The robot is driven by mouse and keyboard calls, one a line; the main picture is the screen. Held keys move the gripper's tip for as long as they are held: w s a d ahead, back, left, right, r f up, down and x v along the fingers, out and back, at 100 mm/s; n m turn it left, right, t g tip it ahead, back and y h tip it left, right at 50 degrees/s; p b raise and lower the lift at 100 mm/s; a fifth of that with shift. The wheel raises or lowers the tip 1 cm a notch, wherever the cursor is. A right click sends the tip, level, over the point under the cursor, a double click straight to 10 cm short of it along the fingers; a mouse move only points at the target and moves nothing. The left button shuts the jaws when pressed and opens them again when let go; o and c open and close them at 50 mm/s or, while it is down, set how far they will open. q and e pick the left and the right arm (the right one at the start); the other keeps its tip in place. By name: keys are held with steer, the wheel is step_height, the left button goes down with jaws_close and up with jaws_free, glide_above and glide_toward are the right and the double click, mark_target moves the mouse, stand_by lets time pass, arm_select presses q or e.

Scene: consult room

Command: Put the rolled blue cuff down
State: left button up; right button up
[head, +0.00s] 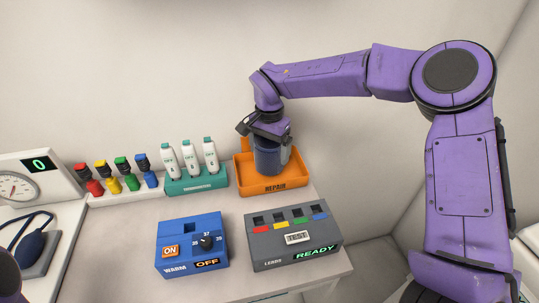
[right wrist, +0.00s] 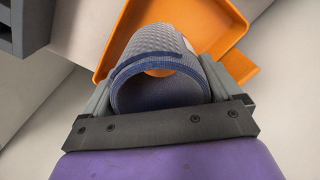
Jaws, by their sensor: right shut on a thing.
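The rolled blue cuff (head: 268,158) is a dark blue cylinder, held upright at the orange REPAIR tray (head: 275,188) in the head view. My right gripper (head: 266,133) comes down from above and is shut on it. In the right wrist view the cuff (right wrist: 160,70) sits between the two fingers (right wrist: 163,95), its open round end facing the camera. The orange tray (right wrist: 118,35) lies beyond it. Whether the cuff touches the tray floor cannot be told. My left gripper is not in view; only a purple bit of my left arm shows at the lower left edge.
A teal holder (head: 197,185) with white thermometers stands just left of the tray. A blue WARM box (head: 190,245) and a grey LEADS tester (head: 293,235) stand in front. Several coloured clips (head: 120,177) are at left, near a pressure gauge (head: 15,187).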

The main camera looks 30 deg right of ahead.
step_height(320, 180, down, 3)
steer(key=shift+d+r, duration=0.1)
steer(key=shift+w+f, duration=0.25)
steer(key=shift+f, duration=0.15)
steer(key=shift+s+f, duration=0.1)
steer(key=shift+s, duration=0.1)
steer(key=o, duration=0.8)
steer(key=shift+o, duration=0.2)
step_height(320, 180, up, 12)
steer(key=shift+r, duration=0.25)
